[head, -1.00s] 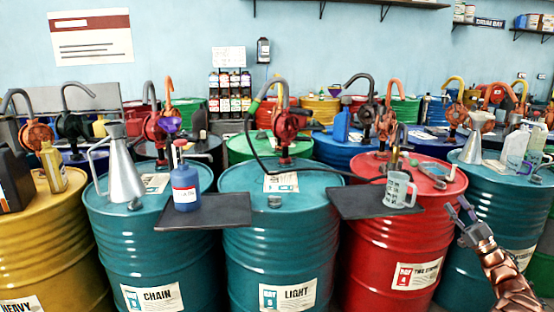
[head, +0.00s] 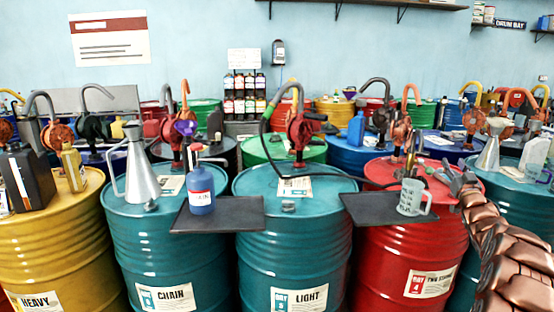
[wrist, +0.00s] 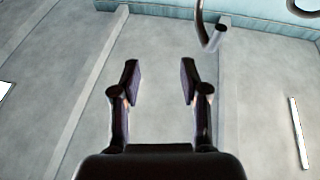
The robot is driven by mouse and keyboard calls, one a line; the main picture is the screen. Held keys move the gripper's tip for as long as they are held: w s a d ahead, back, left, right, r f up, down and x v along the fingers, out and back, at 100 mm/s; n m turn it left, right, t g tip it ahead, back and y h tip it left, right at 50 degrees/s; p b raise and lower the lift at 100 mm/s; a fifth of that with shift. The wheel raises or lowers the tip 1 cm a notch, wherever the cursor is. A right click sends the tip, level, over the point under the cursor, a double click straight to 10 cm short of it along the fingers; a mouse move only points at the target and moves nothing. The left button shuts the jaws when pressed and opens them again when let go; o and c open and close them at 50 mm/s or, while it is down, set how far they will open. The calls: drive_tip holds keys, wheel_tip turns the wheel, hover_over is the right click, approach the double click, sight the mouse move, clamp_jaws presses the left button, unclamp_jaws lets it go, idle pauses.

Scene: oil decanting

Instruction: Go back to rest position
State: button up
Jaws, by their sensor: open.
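Behind the fingers is a plain grey surface. The jug stands upright on a dark tray (head: 375,209) at the red drum's front edge. In the head view my arm partly hides the red drum's right side and the teal drum at the far right.
A blue bottle (head: 201,188) stands on another dark tray (head: 238,214) between the CHAIN drum (head: 165,255) and the LIGHT drum (head: 295,245). A metal funnel can (head: 138,175) stands on the CHAIN drum. A red hand pump (head: 299,130) with a dark hose rises from the LIGHT drum.

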drive_tip(key=s+a+f+g+p, duration=0.1)
drive_tip(key=s+a+f+g, duration=0.1)
drive_tip(key=s+a+g, duration=0.45)
drive_tip(key=s+a+f+m+g+p, duration=0.1)
drive_tip(key=s+a, duration=0.3)
drive_tip(key=a, duration=0.6)
drive_tip(key=s+a+f+g+p, duration=0.1)
drive_tip(key=s+a+f+g, duration=0.1)
drive_tip(key=s+a+g, duration=0.45)
drive_tip(key=s+a+f+g+y, duration=0.1)
drive_tip(key=s+a, duration=0.5)
drive_tip(key=s, duration=0.9)
drive_tip(key=s+a+f+n+g+y+p, duration=0.1)
drive_tip(key=s+a+f+g, duration=0.3)
drive_tip(key=s, duration=1.1)
drive_tip(key=s+a+f+n+g+y, duration=0.1)
drive_tip(key=s+a+f+g, duration=0.2)
drive_tip(key=s+a, duration=0.5)
drive_tip(key=s+g, duration=0.1)
drive_tip(key=s, duration=0.6)
drive_tip(key=shift+s+a+g+p, duration=0.2)
drive_tip(key=shift+s+g+p, duration=0.2)
drive_tip(key=shift+c, duration=0.3)
